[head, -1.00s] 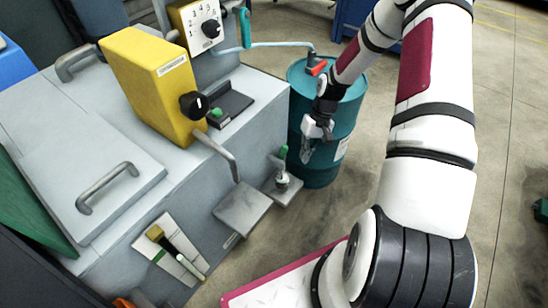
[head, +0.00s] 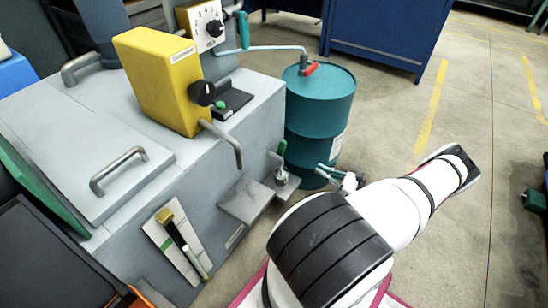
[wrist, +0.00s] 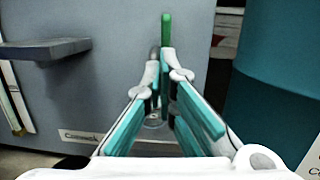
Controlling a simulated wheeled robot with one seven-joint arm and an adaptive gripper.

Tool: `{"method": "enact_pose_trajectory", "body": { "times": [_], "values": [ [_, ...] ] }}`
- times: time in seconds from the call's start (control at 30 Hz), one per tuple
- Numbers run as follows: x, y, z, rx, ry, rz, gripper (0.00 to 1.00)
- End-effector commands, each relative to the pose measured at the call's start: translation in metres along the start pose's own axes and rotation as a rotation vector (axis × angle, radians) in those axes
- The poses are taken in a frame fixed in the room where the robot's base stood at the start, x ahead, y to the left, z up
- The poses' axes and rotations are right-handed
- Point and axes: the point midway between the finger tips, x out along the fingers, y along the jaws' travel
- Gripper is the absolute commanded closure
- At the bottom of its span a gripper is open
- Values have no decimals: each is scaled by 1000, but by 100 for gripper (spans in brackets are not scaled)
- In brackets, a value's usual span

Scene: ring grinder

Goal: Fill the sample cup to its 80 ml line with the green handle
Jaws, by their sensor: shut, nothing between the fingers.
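The green handle (head: 281,148) stands up at the front right corner of the grey machine, above a small shelf. It also shows in the wrist view (wrist: 166,28), upright just beyond my fingertips. A small cup-like piece (head: 281,178), apparently the sample cup, stands on the shelf below the handle; its line and fill level are too small to read. In the wrist view my fingers mostly hide that spot. My gripper (head: 322,168) is to the right of the handle and shelf, by the drum's base. Its teal-padded fingers (wrist: 166,65) are shut and empty.
A teal drum (head: 318,110) with a red-handled tap (head: 308,69) stands close behind my gripper. A grey plate (head: 245,203) juts from the machine left of the small shelf. A yellow box (head: 160,80) sits on top.

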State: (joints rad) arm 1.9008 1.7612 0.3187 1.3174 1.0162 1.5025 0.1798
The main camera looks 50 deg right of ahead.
Motion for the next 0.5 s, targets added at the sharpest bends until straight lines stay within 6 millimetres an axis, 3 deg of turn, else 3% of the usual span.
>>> {"method": "enact_pose_trajectory", "body": {
  "times": [0.1, 0.2, 0.37, 0.5],
  "values": [
    [-17, -9, 1, 13, -37, -78, 100],
    [-15, -11, 1, 15, -45, -90, 100],
    [6, -13, 3, 14, -44, -87, 100],
    [33, -14, 3, 15, -45, -84, 100]
  ]
}}
